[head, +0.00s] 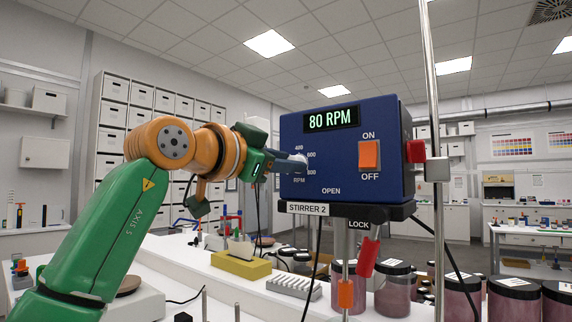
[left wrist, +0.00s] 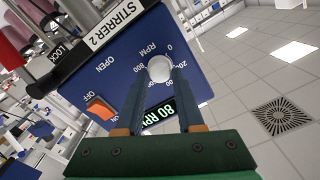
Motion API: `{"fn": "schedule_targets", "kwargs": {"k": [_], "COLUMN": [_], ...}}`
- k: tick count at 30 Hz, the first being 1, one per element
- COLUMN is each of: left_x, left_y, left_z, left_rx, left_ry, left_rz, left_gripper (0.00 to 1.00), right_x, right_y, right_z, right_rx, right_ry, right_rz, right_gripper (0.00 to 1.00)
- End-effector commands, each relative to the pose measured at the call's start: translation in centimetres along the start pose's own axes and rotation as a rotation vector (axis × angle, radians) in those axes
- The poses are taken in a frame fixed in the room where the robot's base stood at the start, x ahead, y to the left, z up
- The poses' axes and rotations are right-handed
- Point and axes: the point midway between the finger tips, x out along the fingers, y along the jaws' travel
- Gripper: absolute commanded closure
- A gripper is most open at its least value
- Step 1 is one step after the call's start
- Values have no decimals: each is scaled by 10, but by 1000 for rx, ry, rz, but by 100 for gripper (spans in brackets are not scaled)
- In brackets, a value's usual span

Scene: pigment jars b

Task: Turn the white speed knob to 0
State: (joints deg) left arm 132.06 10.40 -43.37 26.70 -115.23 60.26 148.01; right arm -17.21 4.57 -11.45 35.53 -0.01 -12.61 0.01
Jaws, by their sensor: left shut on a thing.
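The stirrer box (head: 340,185) is blue, with a green display (head: 331,118) that reads 80 RPM. The white speed knob (left wrist: 159,68) sits on its front face, with RPM numbers printed around it. My left gripper (left wrist: 160,76) is shut on the knob, one finger on each side. In the head view my left gripper (head: 301,163) reaches the box's front from the left and hides most of the knob. I cannot read the knob's pointer in either view. My right gripper is not in view.
An orange ON/OFF switch (head: 369,155) is right of the knob. A red LOCK lever (head: 368,257) hangs below the box, and a metal post (head: 431,90) stands at its right. Lidded pigment jars (head: 395,287) and a yellow block (head: 241,265) are on the bench below.

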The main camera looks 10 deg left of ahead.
Motion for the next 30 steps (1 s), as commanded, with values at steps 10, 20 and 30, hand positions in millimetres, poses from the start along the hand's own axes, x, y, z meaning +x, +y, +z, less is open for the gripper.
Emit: {"fn": "schedule_targets", "kwargs": {"k": [10, 20, 30], "left_x": [1, 1, 1], "left_y": [1, 1, 1], "left_z": [3, 4, 4], "left_rx": [-270, -416, -455], "left_ry": [-9, -10, -11], "left_rz": [3, 4, 4], "left_gripper": [100, 100, 100], "right_x": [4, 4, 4], "right_y": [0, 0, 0], "right_z": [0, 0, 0], "right_rx": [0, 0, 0], "right_ry": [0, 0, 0], "right_rz": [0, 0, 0], "right_gripper": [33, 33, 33]}}
